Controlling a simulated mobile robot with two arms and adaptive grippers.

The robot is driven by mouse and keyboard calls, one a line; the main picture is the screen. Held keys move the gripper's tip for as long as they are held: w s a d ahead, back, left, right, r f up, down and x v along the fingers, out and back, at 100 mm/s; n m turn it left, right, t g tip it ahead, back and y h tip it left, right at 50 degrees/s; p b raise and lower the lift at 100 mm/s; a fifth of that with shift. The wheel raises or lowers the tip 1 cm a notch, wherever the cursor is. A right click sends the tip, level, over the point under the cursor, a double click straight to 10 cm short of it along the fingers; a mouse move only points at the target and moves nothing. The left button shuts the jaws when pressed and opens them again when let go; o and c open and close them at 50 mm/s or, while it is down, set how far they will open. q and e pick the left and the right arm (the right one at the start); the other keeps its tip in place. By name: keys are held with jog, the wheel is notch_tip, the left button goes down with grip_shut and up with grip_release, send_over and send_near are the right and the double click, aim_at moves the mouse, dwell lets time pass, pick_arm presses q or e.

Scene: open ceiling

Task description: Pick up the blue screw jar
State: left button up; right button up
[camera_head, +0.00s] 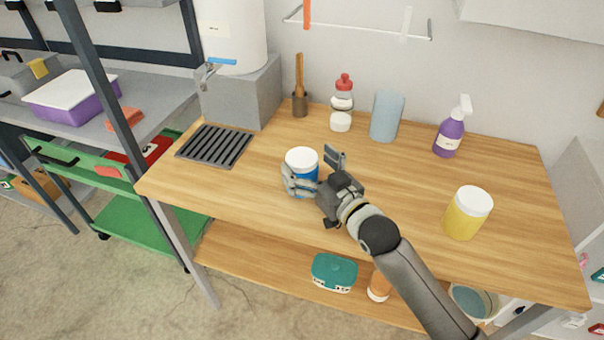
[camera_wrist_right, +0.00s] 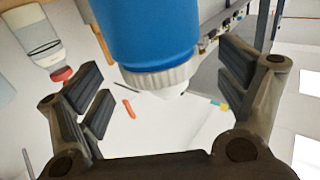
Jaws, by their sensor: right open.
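The blue screw jar (camera_head: 303,166) with a white lid stands upright on the wooden table, left of its middle. My right gripper (camera_head: 312,168) is open around the jar, with one finger on its near left side and the other behind it to the right. In the right wrist view the jar's blue body (camera_wrist_right: 150,35) and ribbed white lid lie between the two open fingers (camera_wrist_right: 165,95), with gaps visible on both sides. My left gripper does not show.
A yellow jar (camera_head: 466,216) stands at right. A purple spray bottle (camera_head: 450,133), a blue-grey cup (camera_head: 386,116), a red-capped bottle (camera_head: 342,103) and a brush holder (camera_head: 300,103) line the back. A black grate (camera_head: 214,146) lies at left. The table's right middle is clear.

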jog(key=shift+x, duration=1.45)
jog(key=shift+s+f, duration=0.1)
jog(key=c, duration=1.4)
